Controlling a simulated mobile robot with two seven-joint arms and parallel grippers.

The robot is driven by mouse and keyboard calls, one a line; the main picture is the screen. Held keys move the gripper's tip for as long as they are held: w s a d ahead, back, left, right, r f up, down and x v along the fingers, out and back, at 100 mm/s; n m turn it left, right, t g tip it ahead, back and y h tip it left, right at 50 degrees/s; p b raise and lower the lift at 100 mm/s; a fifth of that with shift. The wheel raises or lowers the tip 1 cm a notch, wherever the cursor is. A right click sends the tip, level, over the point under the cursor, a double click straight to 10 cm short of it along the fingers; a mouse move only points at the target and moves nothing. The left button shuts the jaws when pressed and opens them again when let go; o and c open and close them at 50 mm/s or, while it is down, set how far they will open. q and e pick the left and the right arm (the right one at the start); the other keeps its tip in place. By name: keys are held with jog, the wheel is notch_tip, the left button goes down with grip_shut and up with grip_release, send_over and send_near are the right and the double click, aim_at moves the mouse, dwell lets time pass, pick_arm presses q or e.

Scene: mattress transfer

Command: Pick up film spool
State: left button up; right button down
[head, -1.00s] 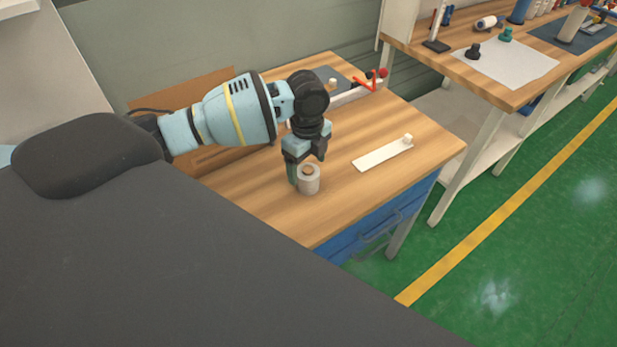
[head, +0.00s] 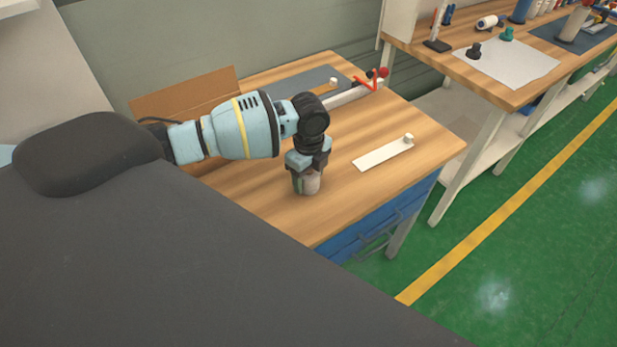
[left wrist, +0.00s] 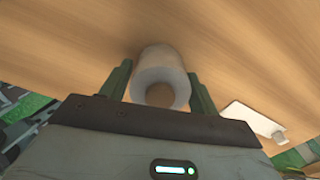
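The film spool (head: 312,184), a pale grey cylinder with a brown core, stands upright on the wooden workbench (head: 370,188). My left gripper (head: 306,181) is over it from above, its fingers reaching down beside it and hiding part of it. In the left wrist view the spool (left wrist: 158,72) lies between the two green fingers of my left gripper (left wrist: 161,72). The fingers are apart, one on each side, very close to the spool; firm contact cannot be made out. My right gripper is not in view.
A white strip with a small knob (head: 384,155) lies right of the spool. A red-handled tool (head: 372,84) and a dark mat (head: 305,84) are at the back. A second workbench (head: 440,66) with various items stands at the right. Bare wood surrounds the spool.

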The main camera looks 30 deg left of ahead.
pick_arm(q)
jog(key=c, duration=0.7)
jog(key=shift+r, duration=0.2)
jog(key=shift+r, duration=0.2)
notch_tip(320, 180, up, 3)
jog(key=shift+r, duration=0.1)
jog(key=s+d, duration=0.3)
jog(key=s, duration=0.1)
jog(key=s+d, duration=0.3)
jog(key=s, duration=0.1)
jog(key=s+d+r+p, duration=0.1)
jog(key=s+d, duration=0.2)
jog(key=s, duration=0.2)
jog(key=shift+d, duration=0.2)
